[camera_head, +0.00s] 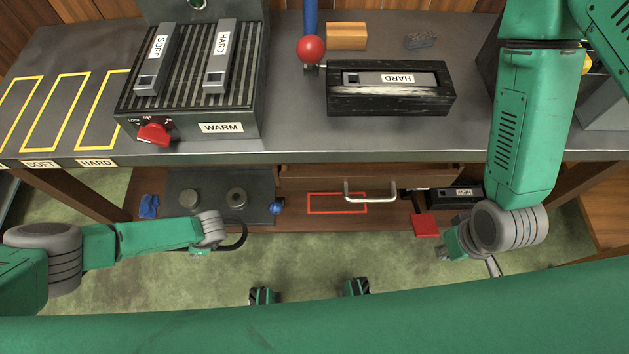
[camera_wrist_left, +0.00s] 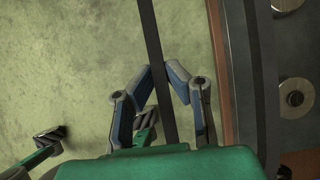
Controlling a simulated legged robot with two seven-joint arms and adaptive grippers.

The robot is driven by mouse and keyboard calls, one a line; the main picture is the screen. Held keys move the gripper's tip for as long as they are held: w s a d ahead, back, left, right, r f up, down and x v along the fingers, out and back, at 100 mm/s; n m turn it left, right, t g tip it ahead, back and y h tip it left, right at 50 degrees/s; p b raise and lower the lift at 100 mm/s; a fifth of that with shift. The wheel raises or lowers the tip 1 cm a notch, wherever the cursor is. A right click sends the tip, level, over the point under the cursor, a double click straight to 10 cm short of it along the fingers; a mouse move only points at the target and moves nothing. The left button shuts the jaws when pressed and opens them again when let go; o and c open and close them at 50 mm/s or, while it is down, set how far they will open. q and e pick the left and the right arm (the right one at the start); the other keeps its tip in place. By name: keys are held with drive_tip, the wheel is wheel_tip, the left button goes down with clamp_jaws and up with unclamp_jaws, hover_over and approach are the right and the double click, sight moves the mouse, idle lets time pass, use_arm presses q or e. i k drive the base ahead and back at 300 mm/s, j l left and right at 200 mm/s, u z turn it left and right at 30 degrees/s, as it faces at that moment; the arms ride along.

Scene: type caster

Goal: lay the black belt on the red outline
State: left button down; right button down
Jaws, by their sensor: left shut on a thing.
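The black belt (camera_wrist_left: 155,60) runs as a dark strip between the two fingers of my left gripper (camera_wrist_left: 163,80) in the left wrist view. My left gripper is shut on it. In the head view, my left gripper (camera_head: 200,250) is low in front of the lower shelf, and a dark curve of the belt (camera_head: 243,236) shows beside the wrist. The red outline (camera_head: 337,211) is a rectangle on the lower shelf, to the right of my left gripper and apart from it. My right gripper (camera_head: 470,252) is at the right, mostly hidden by its wrist; its fingers are unclear.
A metal handle (camera_head: 368,196) partly overlaps the outline in the head view. A red plate (camera_head: 425,225) and a dark block marked NEW (camera_head: 458,194) lie right of it. A dark tray (camera_head: 190,204) with round weights stands left. The worktop (camera_head: 295,135) overhangs the shelf.

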sight(337, 210)
drive_tip(key=k+j, duration=0.65)
drive_tip(key=k, duration=0.2)
